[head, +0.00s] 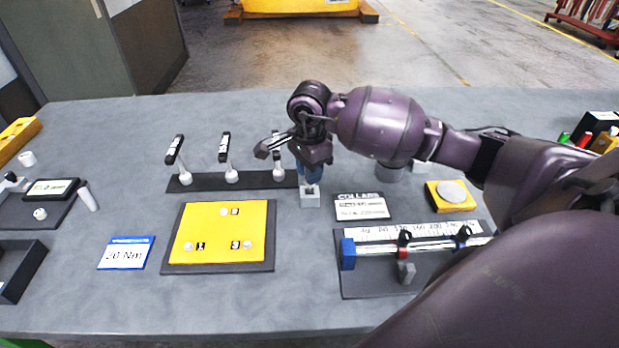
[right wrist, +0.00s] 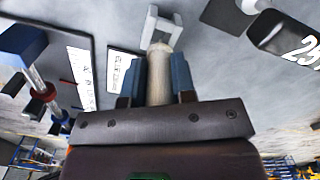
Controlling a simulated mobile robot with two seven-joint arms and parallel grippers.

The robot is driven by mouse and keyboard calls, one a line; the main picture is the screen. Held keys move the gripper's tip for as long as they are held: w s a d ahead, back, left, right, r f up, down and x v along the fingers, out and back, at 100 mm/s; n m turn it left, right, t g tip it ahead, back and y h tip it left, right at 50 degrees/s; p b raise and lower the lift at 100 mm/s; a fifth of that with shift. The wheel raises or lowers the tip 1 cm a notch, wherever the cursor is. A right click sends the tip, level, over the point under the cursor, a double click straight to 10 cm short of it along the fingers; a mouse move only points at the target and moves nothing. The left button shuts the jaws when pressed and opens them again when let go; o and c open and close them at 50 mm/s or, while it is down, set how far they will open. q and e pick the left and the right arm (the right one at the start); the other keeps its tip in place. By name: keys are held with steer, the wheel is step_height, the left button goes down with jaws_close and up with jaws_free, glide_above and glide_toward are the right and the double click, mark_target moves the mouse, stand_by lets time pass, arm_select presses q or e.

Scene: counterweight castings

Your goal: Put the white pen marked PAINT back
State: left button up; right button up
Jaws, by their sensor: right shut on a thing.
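My right gripper (head: 309,172) is in the middle of the table, pointing down over a small pale slotted block (head: 310,196). In the right wrist view its two blue fingers (right wrist: 157,82) are shut on an off-white, round-ended cylinder, the white pen (right wrist: 160,72). No PAINT lettering shows on the visible side. The pen's end points at the pale block, which looks U-shaped there (right wrist: 161,27). I cannot tell whether they touch. In the head view the fingers hide most of the pen. My left gripper is not in view.
A black rack (head: 205,182) with black-handled tools stands left of the gripper. A yellow plate (head: 215,250) lies in front. A COLLARS card (head: 361,206) and a ruler fixture (head: 375,285) lie to the right. Red and green pens (head: 585,139) stand at far right, partly out of frame.

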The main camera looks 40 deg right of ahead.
steer(key=shift+f, duration=1.3)
steer(key=shift+f, duration=0.2)
steer(key=o, duration=0.8)
steer(key=shift+o, duration=0.2)
step_height(320, 180, up, 12)
steer(key=shift+r, duration=0.25)
